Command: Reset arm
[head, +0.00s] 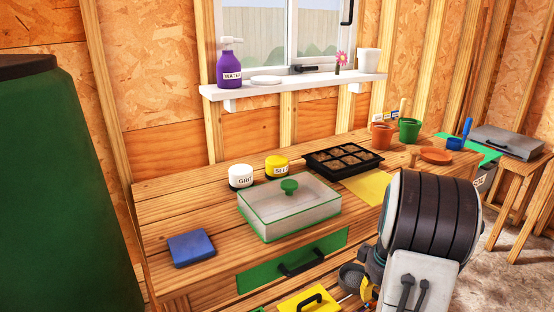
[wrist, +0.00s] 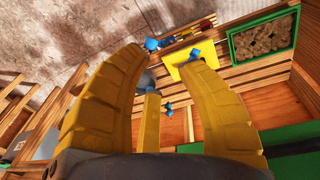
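In the wrist view my gripper (wrist: 163,65) has its yellow fingers spread apart with a wide gap between the tips. I see nothing held between them. A shorter yellow piece stands between the two large fingers. The gripper's fingers are not clear there.
The wooden bench (head: 165,215) holds a lidded clear box (head: 285,215), a blue block (head: 192,247), two jars, a black seed tray (head: 343,160) and pots (head: 409,130). A green drawer front (head: 290,262) is below. A dark green barrel (head: 60,190) stands at left.

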